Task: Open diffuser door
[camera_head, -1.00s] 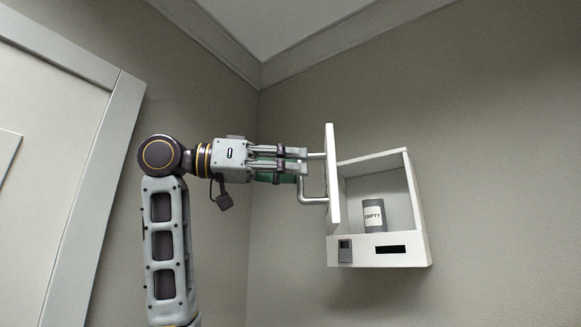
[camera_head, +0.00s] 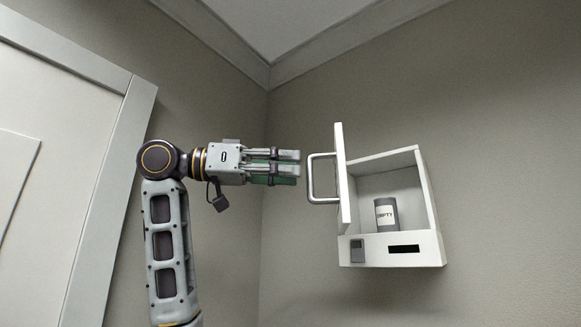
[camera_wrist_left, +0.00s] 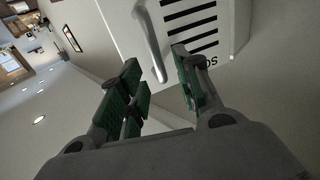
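The diffuser (camera_head: 429,247) is a white wall-mounted box whose door (camera_head: 343,180) stands wide open, seen nearly edge-on in the head view. A grey metal handle (camera_head: 311,178) sticks out from the door toward the left. In the left wrist view the handle (camera_wrist_left: 151,44) and the slotted door front (camera_wrist_left: 212,18) lie just beyond the fingers. My left gripper (camera_head: 299,169) is left of the handle, with a small gap between. Its green-padded fingers are spread and empty in the left wrist view (camera_wrist_left: 157,61). My right gripper is not in view.
A grey canister labelled "EMPTY" (camera_head: 386,214) stands inside the box. A dark slot (camera_head: 404,249) and a small grey panel (camera_head: 357,250) are on its lower front. A white panelled door (camera_head: 60,140) is at the left. The wall below the box is clear.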

